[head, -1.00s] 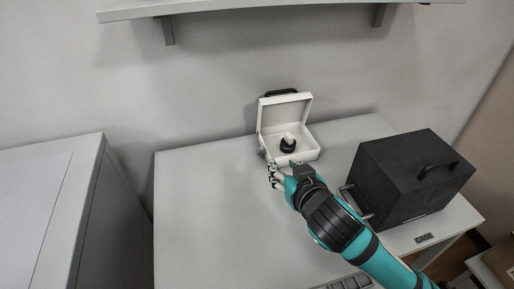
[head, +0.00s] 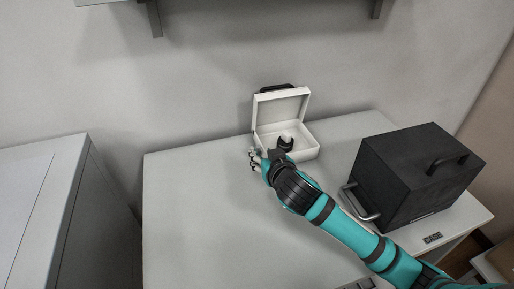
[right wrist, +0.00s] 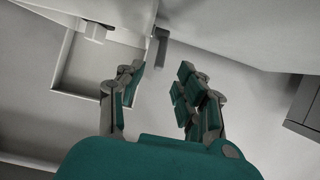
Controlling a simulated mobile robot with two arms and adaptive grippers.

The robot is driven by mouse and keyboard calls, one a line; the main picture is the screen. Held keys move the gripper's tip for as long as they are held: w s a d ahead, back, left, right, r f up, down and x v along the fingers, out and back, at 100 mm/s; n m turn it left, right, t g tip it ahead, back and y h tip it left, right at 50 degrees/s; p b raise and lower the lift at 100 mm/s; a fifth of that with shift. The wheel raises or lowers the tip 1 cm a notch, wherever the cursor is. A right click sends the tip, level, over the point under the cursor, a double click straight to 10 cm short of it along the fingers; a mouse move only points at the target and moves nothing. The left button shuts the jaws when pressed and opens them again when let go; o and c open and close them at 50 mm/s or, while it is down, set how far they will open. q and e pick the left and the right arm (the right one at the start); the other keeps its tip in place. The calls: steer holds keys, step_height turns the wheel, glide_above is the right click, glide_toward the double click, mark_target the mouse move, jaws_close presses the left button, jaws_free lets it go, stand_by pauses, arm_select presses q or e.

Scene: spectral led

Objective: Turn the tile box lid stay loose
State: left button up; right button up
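The white tile box (head: 303,155) stands on the table against the wall with its lid (head: 282,108) raised. A black-and-white round item (head: 285,142) sits inside. My right gripper (head: 254,160) is at the box's front left corner. In the right wrist view, the fingers of my right gripper (right wrist: 162,75) are apart with nothing between them. A small grey lever (right wrist: 162,46), which looks like the lid stay, shows just beyond the fingertips, apart from them. The box rim (right wrist: 62,75) shows at the left there. My left gripper is not in view.
A black case (head: 415,175) with handles stands on the table (head: 205,215) to the right of the box. A grey cabinet (head: 50,200) stands at the left. A shelf hangs above. The table left of the box is clear.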

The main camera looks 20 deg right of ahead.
mark_target(258, 149)
steer(key=x, duration=0.6)
steer(key=shift+w+f, duration=0.2)
steer(key=shift+w, duration=0.05)
jaws_close()
